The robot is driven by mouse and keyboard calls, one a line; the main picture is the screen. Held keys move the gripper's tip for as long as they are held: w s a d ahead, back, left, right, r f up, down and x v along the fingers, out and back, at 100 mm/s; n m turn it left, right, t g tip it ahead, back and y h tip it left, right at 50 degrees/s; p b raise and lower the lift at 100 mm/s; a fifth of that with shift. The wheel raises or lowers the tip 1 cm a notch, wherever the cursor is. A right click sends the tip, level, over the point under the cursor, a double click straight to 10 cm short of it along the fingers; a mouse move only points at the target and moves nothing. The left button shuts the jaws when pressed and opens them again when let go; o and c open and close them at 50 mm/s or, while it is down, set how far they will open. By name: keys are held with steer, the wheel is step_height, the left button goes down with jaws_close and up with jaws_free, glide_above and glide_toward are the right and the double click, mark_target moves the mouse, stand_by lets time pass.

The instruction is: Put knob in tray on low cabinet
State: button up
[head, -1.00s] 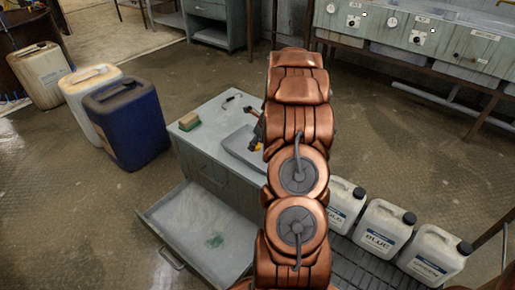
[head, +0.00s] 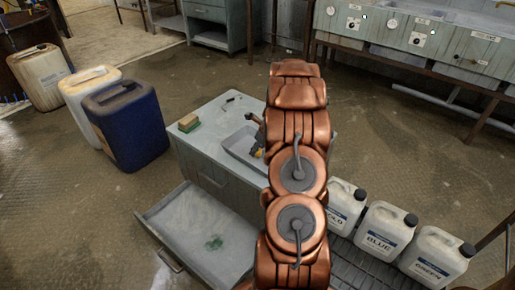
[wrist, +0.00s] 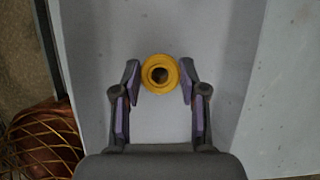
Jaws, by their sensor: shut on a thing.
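The yellow, ring-shaped knob (wrist: 160,74) with a dark centre hole is between the fingertips of my gripper (wrist: 160,80) in the wrist view. My gripper is shut on it. In the head view the knob (head: 258,153) shows as a small yellow spot below my gripper, partly hidden by my arm. The light grey tray (head: 234,144) is on top of the low cabinet (head: 207,110). Its right part is hidden behind my arm. In the wrist view the knob is over the tray floor (wrist: 160,125); I cannot tell whether it touches it.
A green and tan sponge (head: 188,122) lies on the cabinet's left side. The cabinet's lower drawer (head: 200,225) is open, with a green patch inside. Labelled jugs (head: 385,232) stand on the right. A blue canister (head: 127,122) stands on the floor at left.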

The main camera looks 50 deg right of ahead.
steer(key=o, duration=1.1)
steer(key=shift+o, duration=0.2)
steer(key=p+v, duration=0.2)
steer(key=v, duration=1)
steer(key=s+a+r+n+g+y, duration=0.1)
steer(key=s+a+r+n, duration=0.15)
steer(key=a+n, duration=0.55)
steer(key=s+a+r+n+g, duration=0.1)
steer(key=a+r+n+g, duration=0.15)
steer(key=a, duration=0.95)
steer(key=s+a+r+n+y, duration=0.1)
steer(key=a+r+n, duration=0.3)
steer(key=a+n, duration=0.45)
steer(key=s+a+r+n+g+h, duration=0.1)
steer(key=s+a+n+g, duration=0.1)
steer(key=s+a+n, duration=0.5)
steer(key=s+a+r+n+g+h, duration=0.1)
steer(key=s+a+n, duration=0.6)
steer(key=s, duration=0.8)
steer(key=shift+s+a+r+n+g, duration=0.35)
steer(key=shift+n+g, duration=0.2)
steer(key=shift+n, duration=0.45)
